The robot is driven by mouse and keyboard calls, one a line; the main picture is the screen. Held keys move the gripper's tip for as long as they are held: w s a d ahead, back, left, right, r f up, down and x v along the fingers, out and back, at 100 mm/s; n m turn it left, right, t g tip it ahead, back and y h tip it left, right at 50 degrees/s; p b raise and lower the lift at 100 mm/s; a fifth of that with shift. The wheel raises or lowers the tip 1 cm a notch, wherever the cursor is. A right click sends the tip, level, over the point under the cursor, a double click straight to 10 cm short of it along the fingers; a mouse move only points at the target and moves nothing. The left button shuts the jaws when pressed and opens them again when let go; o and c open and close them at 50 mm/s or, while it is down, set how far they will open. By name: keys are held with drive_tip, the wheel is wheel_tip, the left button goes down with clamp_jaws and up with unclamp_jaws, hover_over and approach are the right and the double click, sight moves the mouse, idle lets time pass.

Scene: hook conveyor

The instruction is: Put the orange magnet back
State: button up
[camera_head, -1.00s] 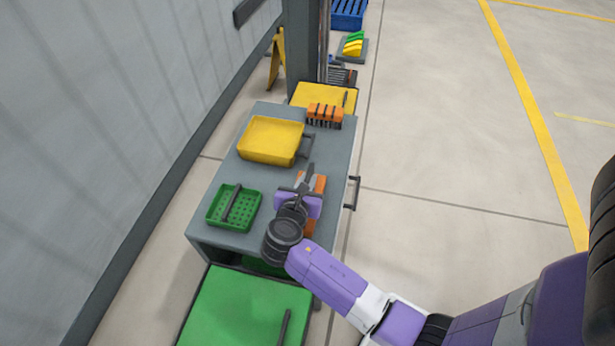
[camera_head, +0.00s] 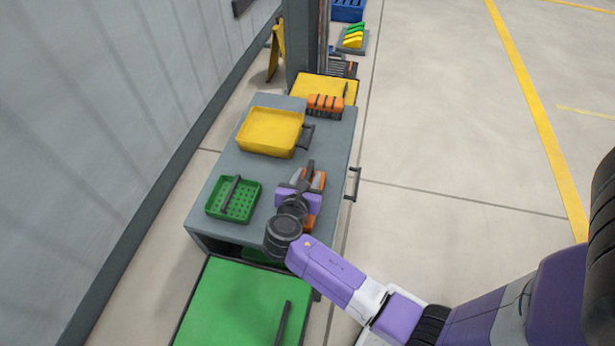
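An orange piece with grey parts (camera_head: 319,180) lies on the grey workbench at its right side, under and beside my gripper (camera_head: 308,172). My wrist and gripper cover much of it, so I cannot tell its full shape or whether the fingers touch it. A second orange block with dark slots (camera_head: 325,103) sits apart at the bench's far right edge. I cannot tell from this view which orange thing is the magnet. My gripper points down the bench, away from the camera; its finger gap is too small and hidden to read.
The workbench (camera_head: 232,165) also carries a yellow tray (camera_head: 268,130) with a dark handle and a green perforated basket (camera_head: 240,205). A green-topped unit (camera_head: 235,305) stands in front; a yellow-topped one (camera_head: 318,88) stands behind. Floor to the right is open.

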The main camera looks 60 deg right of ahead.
drive_tip(key=p+v, duration=0.2)
drive_tip(key=v, duration=1)
drive_tip(key=shift+p, duration=0.35)
drive_tip(key=shift+s+f, duration=0.2)
drive_tip(key=shift+f, duration=0.05)
drive_tip(key=s+a+f+m+y, duration=0.1)
drive_tip(key=s+f, duration=0.1)
drive_tip(key=s+a+f+m+t+y, duration=0.1)
drive_tip(key=s+f+y, duration=0.1)
drive_tip(key=s+a+f+t+y, duration=0.1)
drive_tip(key=s+a+f+y, duration=0.1)
drive_tip(key=shift+s+a+f+m, duration=0.1)
drive_tip(key=shift+m, duration=0.3)
drive_tip(key=s+a+r+m+t+y, duration=0.1)
drive_tip(key=s+a+m+t+y, duration=0.1)
drive_tip(key=s+a+m+y, duration=0.3)
drive_tip(key=s+a+r+m+t+y, duration=0.1)
drive_tip(key=s+r+m+t, duration=0.1)
drive_tip(key=r, duration=0.5)
drive_tip(key=s+a+r+m+t, duration=0.2)
drive_tip(key=s+r+m, duration=0.2)
drive_tip(key=r+m, duration=0.3)
drive_tip(key=s+a+r+m+t+y, duration=0.1)
drive_tip(key=s+r+m+t, duration=0.1)
drive_tip(key=r+m, duration=0.3)
wheel_tip(320, 180, up, 3)
drive_tip(key=shift+s+a+f+y, duration=0.15)
drive_tip(key=shift+s+y, duration=0.15)
drive_tip(key=shift+s, duration=0.5)
